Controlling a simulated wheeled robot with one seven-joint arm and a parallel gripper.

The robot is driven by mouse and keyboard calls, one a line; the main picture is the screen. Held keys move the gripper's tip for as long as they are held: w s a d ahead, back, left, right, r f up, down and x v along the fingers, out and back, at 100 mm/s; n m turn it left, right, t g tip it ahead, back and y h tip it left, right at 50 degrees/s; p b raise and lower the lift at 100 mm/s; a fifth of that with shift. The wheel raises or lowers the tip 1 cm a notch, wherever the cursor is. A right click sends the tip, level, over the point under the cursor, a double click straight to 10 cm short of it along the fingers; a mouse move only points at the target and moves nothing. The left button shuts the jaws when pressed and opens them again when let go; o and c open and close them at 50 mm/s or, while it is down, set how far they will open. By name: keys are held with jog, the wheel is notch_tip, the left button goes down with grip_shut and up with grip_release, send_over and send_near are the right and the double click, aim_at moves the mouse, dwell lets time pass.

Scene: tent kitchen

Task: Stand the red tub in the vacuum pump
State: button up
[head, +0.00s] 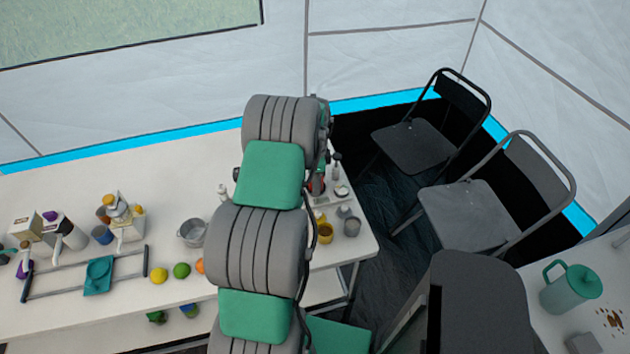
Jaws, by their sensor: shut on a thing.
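My arm rises through the middle of the picture and hides much of the table behind it. My gripper (317,170) shows only in part, at the right edge of the arm over the right end of the table. A small red patch (317,184) shows there, which looks like the red tub in the jaws; most of it is hidden. I cannot tell its tilt or its height above the table. I cannot make out the vacuum pump for sure; it may be hidden by my arm.
The white table (180,281) holds a metal pot (192,232), a lemon (159,276), a lime (181,270), an orange and a dark rack (84,274). A yellow mug (325,234) and a grey cup (351,227) stand near its right end. Folding chairs (415,146) stand right.

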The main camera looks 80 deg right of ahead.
jog(key=shift+r, duration=0.1)
jog(key=shift+r+p, duration=0.35)
jog(key=shift+r, duration=0.35)
jog(key=shift+f+b, duration=0.75)
jog(key=shift+f, duration=0.05)
dwell(0.8)
jog(key=shift+r, duration=0.15)
jog(key=shift+r+p, duration=0.35)
jog(key=shift+r, duration=0.35)
jog(key=shift+f+b, duration=0.7)
jog(key=shift+f, duration=0.15)
dwell(0.6)
jog(key=o, duration=0.7)
